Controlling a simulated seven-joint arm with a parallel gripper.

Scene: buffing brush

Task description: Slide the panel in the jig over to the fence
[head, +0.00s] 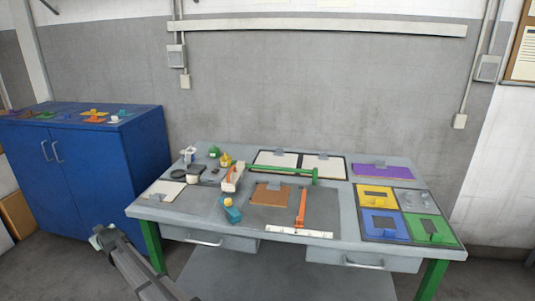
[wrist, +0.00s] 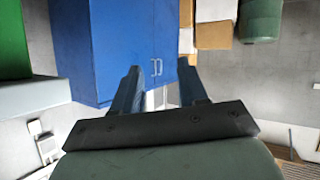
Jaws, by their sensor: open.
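A brown panel (head: 268,194) with a small grey block on top lies on a dark grey jig board (head: 325,208) on the workbench. An upright orange bar (head: 301,208) stands just right of the panel, with a narrow gap between them. A green rail (head: 283,172) runs along the back of the board. I cannot tell for sure which of these is the fence. My gripper (wrist: 160,74) is open and empty in the wrist view, its fingers apart. In the head view my arm is at the lower left, off the bench and well away from the panel.
The workbench (head: 150,211) holds a white-and-orange tool (head: 232,178), a teal block (head: 231,213) and a white ruler strip (head: 298,232). Coloured trays (head: 385,226) sit at right. A blue cabinet (head: 90,160) stands at left; it also shows in the wrist view (wrist: 90,50).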

